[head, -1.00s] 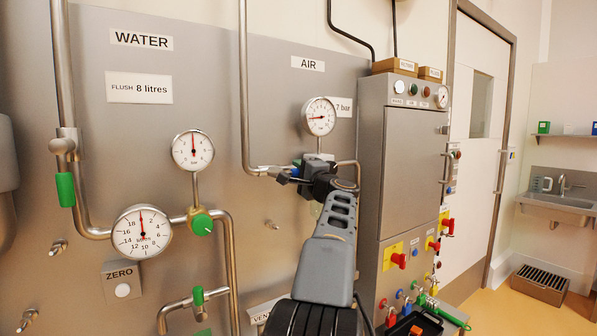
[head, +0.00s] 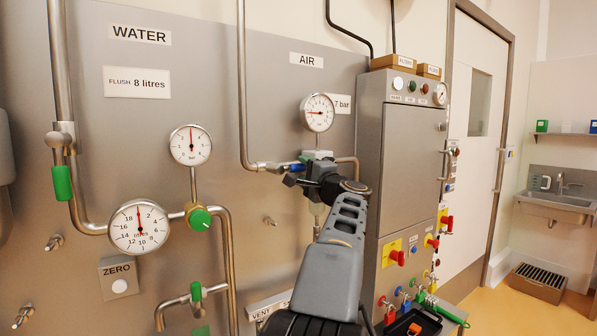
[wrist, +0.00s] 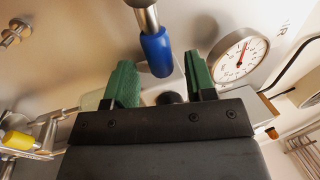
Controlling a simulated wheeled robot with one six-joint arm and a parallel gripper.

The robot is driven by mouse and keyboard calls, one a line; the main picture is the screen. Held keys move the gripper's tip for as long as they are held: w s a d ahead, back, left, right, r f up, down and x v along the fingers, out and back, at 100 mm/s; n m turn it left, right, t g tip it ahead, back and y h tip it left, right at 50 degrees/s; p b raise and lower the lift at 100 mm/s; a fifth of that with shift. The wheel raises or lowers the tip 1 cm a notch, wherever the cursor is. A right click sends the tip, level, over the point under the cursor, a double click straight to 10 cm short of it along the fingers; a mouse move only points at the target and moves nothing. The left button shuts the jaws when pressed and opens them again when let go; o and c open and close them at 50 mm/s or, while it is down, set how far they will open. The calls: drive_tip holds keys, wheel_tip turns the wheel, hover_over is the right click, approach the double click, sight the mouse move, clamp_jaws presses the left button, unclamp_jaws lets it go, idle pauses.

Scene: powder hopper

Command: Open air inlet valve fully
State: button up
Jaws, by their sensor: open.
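The air inlet valve's blue handle (head: 295,168) sits on the steel air pipe, below the AIR label and the air gauge (head: 318,113). In the wrist view the blue handle (wrist: 157,52) hangs from its metal stem, end towards me. My gripper (wrist: 161,82) is open, with one green finger on each side of the handle's line. The handle's end lies between the fingertips in the picture; I see no clear contact. In the head view my gripper (head: 296,179) is at the valve, and my wrist hides part of the pipework.
The air gauge (wrist: 240,58) is close to the right finger in the wrist view. A steel cabinet (head: 412,160) stands just right of my arm. The water pipe, gauges and green-handled valve (head: 62,182) are on the left panel.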

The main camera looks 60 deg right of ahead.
drive_tip(key=b+v, duration=0.1)
drive_tip(key=v, duration=0.9)
drive_tip(key=shift+b, duration=0.4)
wheel_tip(320, 180, down, 10)
drive_tip(key=g, duration=0.4)
drive_tip(key=w+a+f+n+g+y+p, duration=0.4)
drive_tip(key=w+a+f+n+g+y, duration=0.15)
drive_tip(key=a+f, duration=0.5)
drive_tip(key=a+f+n+g+y+p, duration=0.1)
drive_tip(key=a+n+p, duration=0.4)
drive_tip(key=a, duration=1)
drive_tip(key=a+f+n+g+y+p, duration=0.1)
drive_tip(key=a+f+n+g+p, duration=0.2)
drive_tip(key=a+n, duration=0.9)
drive_tip(key=a+g+p, duration=0.1)
drive_tip(key=a+g, duration=0.1)
drive_tip(key=a, duration=0.2)
drive_tip(key=shift+w+p, duration=0.25)
drive_tip(key=shift+p, duration=0.1)
drive_tip(key=shift+n+y, duration=0.25)
drive_tip(key=shift+c, duration=0.6)
drive_tip(key=shift+d, duration=0.1)
